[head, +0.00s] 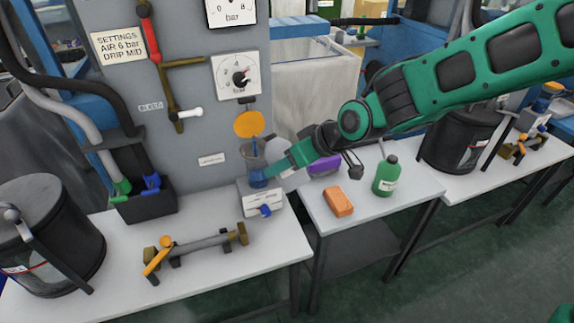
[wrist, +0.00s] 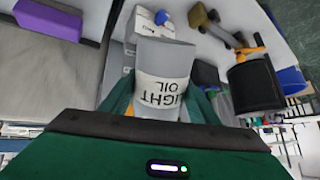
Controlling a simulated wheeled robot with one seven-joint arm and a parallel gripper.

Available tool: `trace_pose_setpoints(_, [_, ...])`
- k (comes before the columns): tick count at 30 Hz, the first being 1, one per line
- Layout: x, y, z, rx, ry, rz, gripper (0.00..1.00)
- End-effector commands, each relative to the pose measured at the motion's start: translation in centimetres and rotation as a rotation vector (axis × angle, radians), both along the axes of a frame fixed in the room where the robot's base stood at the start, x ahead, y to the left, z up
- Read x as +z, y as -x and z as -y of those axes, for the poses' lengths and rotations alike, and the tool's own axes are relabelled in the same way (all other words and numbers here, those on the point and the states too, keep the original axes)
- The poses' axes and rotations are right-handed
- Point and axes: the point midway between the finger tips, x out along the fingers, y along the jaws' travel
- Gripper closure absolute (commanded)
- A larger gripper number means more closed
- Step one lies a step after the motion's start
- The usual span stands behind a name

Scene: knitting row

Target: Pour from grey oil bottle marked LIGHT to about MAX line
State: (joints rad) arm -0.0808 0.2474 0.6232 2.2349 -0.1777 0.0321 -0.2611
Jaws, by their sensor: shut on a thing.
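My gripper (head: 274,171) is shut on the grey oil bottle (wrist: 163,62). In the wrist view, its white label shows the letters "IGHT OIL", with the first letter cut off. The bottle sits between my two green fingers. In the head view, the grey bottle (head: 284,151) is partly hidden by my gripper, beside a clear cup-like reservoir (head: 252,148) on the grey machine panel. An orange round lid (head: 250,124) stands raised above the reservoir. I cannot make out a MAX line, an oil level or any stream. The bottle's tilt is hard to tell.
A green bottle (head: 386,177), an orange block (head: 338,202) and a purple block (head: 325,164) stand on the middle table. A white box (head: 262,201) with a blue knob lies below the reservoir. A black drum (head: 45,240) and a brass-ended rod (head: 205,245) are on the left table.

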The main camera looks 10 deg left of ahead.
Motion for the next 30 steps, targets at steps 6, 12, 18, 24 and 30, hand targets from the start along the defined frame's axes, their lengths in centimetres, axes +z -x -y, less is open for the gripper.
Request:
trace_pose_setpoints(6, [0.0, 0.0, -0.1, 0.001, 0.000, -0.001, 0.75])
trace_pose_setpoints(12, [0.5, 0.1, -0.2, 0.002, 0.025, -0.019, 0.75])
trace_pose_setpoints(18, [1.0, 0.2, -0.2, 0.003, 0.056, -0.044, 0.75])
trace_pose_setpoints(24, [1.0, 0.3, -0.2, 0.002, 0.059, -0.048, 0.75])
trace_pose_setpoints(30, [1.3, 0.2, -0.2, 0.003, 0.073, -0.057, 0.75])
